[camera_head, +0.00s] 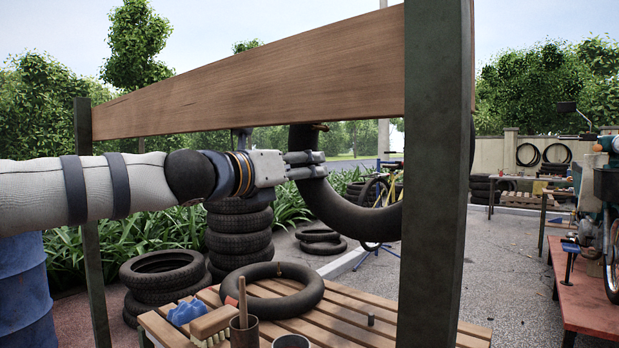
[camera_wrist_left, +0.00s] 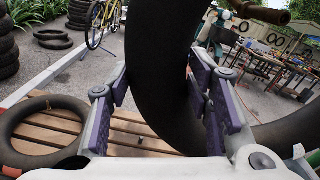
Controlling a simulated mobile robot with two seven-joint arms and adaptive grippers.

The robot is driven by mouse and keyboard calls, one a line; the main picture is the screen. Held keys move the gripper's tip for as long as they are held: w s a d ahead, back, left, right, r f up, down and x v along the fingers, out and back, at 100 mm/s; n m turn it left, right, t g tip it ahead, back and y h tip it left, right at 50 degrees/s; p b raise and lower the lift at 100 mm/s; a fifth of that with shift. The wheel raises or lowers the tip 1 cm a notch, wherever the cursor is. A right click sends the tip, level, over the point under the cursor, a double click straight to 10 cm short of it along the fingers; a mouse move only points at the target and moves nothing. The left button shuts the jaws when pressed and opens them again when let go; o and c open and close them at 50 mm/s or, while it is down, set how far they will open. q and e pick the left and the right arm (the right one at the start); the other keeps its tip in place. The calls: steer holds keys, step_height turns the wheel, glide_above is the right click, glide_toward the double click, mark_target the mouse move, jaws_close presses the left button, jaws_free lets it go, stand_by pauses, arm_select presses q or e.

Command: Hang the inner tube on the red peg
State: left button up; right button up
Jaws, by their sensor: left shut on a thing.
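A black inner tube (camera_head: 352,207) hangs upright below the wooden beam (camera_head: 250,75), its right part hidden by the dark post. My left gripper (camera_head: 314,165) is shut on the tube's left side. In the left wrist view the purple-padded fingers (camera_wrist_left: 165,100) lie on either side of the thick tube (camera_wrist_left: 160,65). A small reddish-brown part (camera_head: 322,127) shows at the tube's top by the beam's lower edge; a brown rod (camera_wrist_left: 258,13) also shows in the left wrist view. I cannot tell whether either is the red peg or a valve. My right gripper is out of view.
A dark post (camera_head: 435,190) stands close in front at right. A slatted table (camera_head: 365,328) below bears another inner tube (camera_head: 272,291), a brush (camera_head: 212,322) and a cup (camera_head: 245,334). A dark peg or hook (camera_head: 243,138) hangs under the beam. Tyre stacks stand behind.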

arm_select(q)
steer(key=shift+s+a+f+b, duration=0.15)
steer(key=shift+f+b, duration=0.2)
steer(key=shift+f, duration=0.25)
steer(key=v, duration=0.2)
steer(key=r+v, duration=0.1)
steer(key=v, duration=0.5)
steer(key=shift+a+r+b, duration=0.1)
steer(key=shift+r+b, duration=0.25)
steer(key=shift+b, duration=0.05)
steer(key=shift+c, duration=1.4)
steer(key=shift+s+a+f, duration=0.3)
steer(key=shift+s+a, duration=0.05)
steer(key=shift+v, duration=0.95)
jaws_close()
step_height(320, 180, down, 3)
steer(key=shift+s+r+b, duration=0.15)
steer(key=shift+r+b, duration=0.05)
steer(key=shift+b, duration=0.65)
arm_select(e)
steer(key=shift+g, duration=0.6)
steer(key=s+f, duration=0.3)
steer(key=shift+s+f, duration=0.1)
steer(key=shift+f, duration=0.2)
